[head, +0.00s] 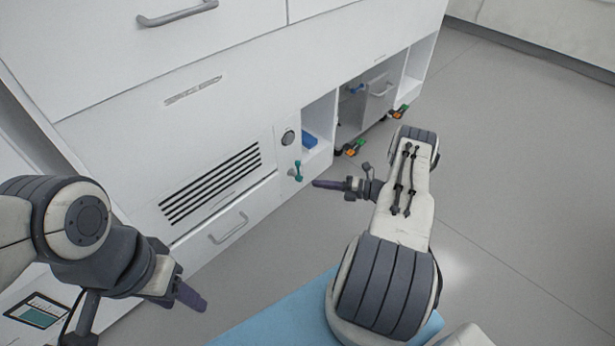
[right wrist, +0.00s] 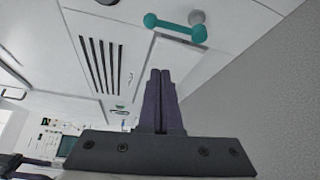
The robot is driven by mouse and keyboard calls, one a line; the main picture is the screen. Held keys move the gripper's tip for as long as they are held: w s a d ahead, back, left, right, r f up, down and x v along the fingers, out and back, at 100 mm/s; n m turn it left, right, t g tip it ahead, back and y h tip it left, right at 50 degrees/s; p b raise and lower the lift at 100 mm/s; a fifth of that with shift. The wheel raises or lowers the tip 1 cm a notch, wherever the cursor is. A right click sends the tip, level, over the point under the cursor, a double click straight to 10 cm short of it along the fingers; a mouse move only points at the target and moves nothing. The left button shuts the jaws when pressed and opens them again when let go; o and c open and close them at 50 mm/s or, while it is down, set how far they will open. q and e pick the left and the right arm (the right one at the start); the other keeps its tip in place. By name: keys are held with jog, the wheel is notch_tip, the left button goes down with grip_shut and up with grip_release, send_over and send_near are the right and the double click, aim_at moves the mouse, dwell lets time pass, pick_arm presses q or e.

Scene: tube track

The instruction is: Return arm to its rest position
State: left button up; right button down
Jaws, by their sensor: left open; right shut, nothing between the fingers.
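My right gripper (head: 327,184) is held out toward the white cabinet front, with its fingers pointing left, close to a teal handle (head: 298,170). In the right wrist view the two dark fingers (right wrist: 160,80) are together with nothing between them. The teal handle (right wrist: 175,26) lies beyond the fingertips and apart from them. My left gripper (head: 190,296) is low at the left, empty and away from the cabinet handles; its finger gap is hard to make out from this angle.
The white cabinet (head: 120,130) has a black vent grille (head: 212,183) and a grey drawer handle (head: 229,228). An open niche holds a blue item (head: 309,140). A grey cart (head: 365,105) with orange and green casters stands farther back. Grey floor (head: 520,160) is clear at the right.

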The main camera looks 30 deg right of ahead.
jog(key=shift+v, duration=0.85)
